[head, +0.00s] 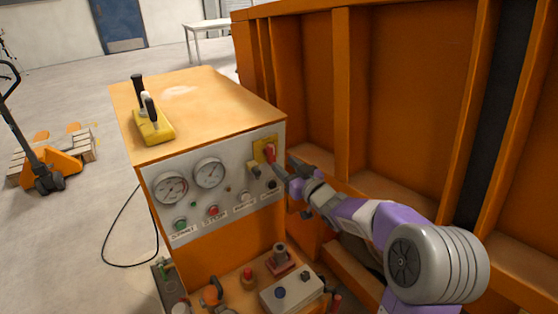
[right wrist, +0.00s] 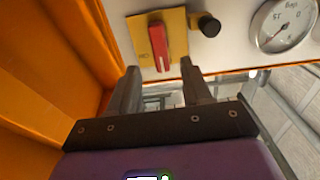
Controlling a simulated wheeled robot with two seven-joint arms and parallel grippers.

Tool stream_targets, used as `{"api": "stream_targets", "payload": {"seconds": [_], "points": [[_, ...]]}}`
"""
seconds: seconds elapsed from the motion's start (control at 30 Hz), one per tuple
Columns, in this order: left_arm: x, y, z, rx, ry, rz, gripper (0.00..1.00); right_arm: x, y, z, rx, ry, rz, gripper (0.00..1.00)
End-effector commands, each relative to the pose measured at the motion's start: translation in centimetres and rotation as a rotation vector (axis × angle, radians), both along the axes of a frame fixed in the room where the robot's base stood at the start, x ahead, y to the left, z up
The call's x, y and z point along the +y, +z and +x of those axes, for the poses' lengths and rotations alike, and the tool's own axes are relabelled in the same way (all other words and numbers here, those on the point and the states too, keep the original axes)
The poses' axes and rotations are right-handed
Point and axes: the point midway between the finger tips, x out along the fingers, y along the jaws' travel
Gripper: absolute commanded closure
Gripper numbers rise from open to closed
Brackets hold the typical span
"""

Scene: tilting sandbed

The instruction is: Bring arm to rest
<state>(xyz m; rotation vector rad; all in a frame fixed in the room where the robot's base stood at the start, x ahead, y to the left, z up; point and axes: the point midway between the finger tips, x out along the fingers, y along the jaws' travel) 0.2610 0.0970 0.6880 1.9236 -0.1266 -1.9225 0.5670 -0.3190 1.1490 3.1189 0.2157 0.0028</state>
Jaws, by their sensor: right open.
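My right arm reaches in from the lower right in the head view. My right gripper (head: 283,171) is close to the right end of the grey control panel (head: 222,190), just below the red rotary switch (head: 269,152) on its yellow plate. In the right wrist view, my right gripper (right wrist: 158,72) is open with nothing between its fingers. The red switch handle (right wrist: 158,46) lies beyond the fingertips, roughly in line with the gap. I cannot tell whether a finger touches the panel. My left gripper is not in view.
The panel bears gauges (head: 209,172) and buttons on an orange cabinet (head: 200,92); a yellow pendant (head: 152,126) lies on top. A ribbed orange wall (head: 400,90) stands close on the right. Parts clutter the lower shelf. Open floor and a pallet jack (head: 45,170) are left.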

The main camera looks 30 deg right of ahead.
Motion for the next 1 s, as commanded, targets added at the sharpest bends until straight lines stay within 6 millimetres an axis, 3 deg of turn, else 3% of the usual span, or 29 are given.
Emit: {"api": "stream_targets", "payload": {"seconds": [0.2, 0.73, 0.87, 0.97, 1.0], "points": [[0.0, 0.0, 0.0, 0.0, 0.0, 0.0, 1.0, -0.2, 0.0, -1.6, 0.0, 0.001, -0.002, 0.51], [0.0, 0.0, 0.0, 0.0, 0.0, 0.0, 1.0, -0.1, -0.4, -1.6, 0.008, 0.001, 0.001, 0.51], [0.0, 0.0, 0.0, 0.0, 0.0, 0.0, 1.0, 1.0, -4.1, -1.1, 0.092, -0.003, 0.026, 0.51], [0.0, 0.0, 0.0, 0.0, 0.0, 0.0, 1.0, 2.9, -10.1, -1.0, 0.228, -0.012, 0.064, 0.51], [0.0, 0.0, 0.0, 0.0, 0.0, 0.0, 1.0, 3.8, -12.9, -1.2, 0.295, -0.016, 0.082, 0.51]]}}
